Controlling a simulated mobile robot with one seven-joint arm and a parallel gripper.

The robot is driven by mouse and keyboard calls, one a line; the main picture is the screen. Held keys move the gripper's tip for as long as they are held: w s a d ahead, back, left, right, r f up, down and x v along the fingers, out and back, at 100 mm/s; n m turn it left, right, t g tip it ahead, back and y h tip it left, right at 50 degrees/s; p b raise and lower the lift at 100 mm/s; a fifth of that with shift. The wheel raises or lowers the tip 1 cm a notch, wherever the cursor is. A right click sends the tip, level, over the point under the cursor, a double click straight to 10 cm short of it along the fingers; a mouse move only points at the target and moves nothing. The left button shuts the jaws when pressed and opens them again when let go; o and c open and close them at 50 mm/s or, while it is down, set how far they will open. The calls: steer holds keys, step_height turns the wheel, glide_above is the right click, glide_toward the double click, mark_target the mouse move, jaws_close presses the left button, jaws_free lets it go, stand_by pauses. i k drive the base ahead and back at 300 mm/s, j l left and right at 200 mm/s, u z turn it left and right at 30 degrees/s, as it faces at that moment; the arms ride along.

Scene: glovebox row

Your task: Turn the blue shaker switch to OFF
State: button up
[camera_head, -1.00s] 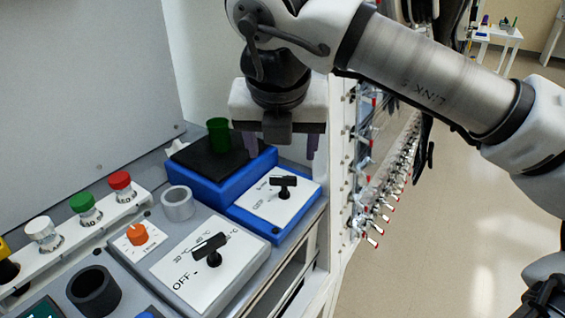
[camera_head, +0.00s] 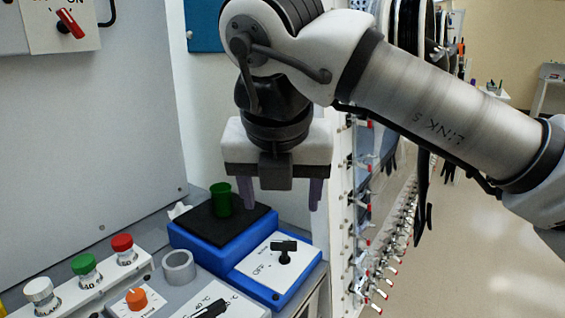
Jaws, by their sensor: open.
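The blue shaker (camera_head: 222,258) stands on the bench, with a black platform (camera_head: 200,226) on top and a green cup (camera_head: 220,199) on it. Its front panel is white and carries a black bar-shaped switch (camera_head: 284,250), with the word OFF printed to the left of the switch's base. The bar lies roughly crosswise in the picture; its exact setting is hard to read. My gripper (camera_head: 281,196) hangs above the shaker, fingers pointing down and spread apart, with nothing between them. It is apart from the switch, which shows below the fingertips.
Left of the shaker are a grey ring (camera_head: 178,268), a red button (camera_head: 123,250), a green button (camera_head: 85,270) and a white button (camera_head: 41,294). A hotplate-like unit with a black knob (camera_head: 209,309) is at the bottom edge. A rack of red-tipped valves (camera_head: 356,208) stands close on the right.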

mark_target(275, 245)
steer(key=k, duration=0.95)
